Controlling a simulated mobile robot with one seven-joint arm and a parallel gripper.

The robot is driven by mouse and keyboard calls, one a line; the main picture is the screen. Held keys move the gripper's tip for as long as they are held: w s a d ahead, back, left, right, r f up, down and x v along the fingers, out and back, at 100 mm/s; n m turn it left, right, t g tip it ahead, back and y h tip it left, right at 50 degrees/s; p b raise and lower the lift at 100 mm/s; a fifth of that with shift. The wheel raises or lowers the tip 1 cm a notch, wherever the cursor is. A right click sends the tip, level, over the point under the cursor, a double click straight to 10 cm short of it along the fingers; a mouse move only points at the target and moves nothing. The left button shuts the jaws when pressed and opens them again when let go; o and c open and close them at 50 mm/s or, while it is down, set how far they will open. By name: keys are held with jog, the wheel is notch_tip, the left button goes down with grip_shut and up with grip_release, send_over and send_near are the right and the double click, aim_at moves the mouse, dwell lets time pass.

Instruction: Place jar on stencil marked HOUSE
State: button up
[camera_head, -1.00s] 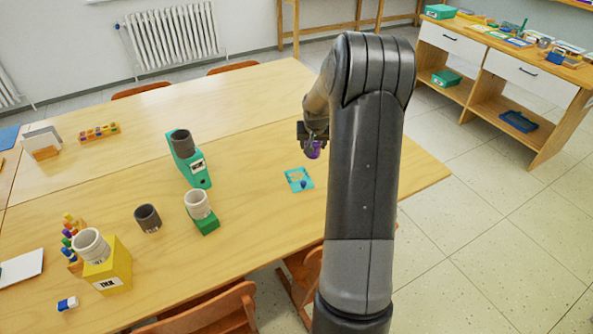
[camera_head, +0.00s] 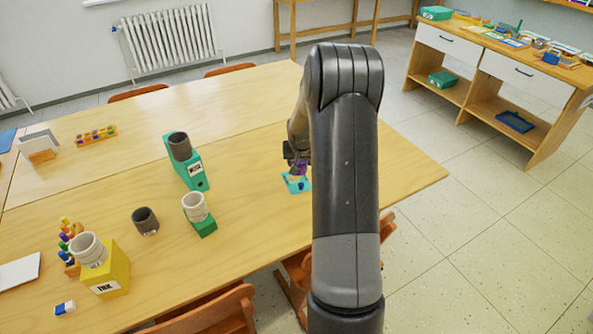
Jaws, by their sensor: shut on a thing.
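My gripper (camera_head: 297,160) is shut on a small purple jar (camera_head: 302,168), which is partly hidden by the fingers and my arm. The gripper is low over the right part of the table, by a teal stencil (camera_head: 289,187). The jar appears just above the far part of the stencil; I cannot tell whether it touches. A small dark blue spot or item shows on the stencil. No word on the stencil can be read at this size.
Cups stand on a yellow block (camera_head: 118,270), a green block (camera_head: 207,229) and a teal block (camera_head: 195,180). A dark cup (camera_head: 145,221) stands on the table (camera_head: 250,130). The table between these and the stencil is clear.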

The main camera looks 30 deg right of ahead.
jog(key=shift+w+a+f, duration=0.4)
jog(key=shift+w+f, duration=0.05)
jog(key=shift+w, duration=0.1)
jog(key=shift+f, duration=1.95)
jog(key=shift+f, duration=0.15)
jog(key=o, duration=1.2)
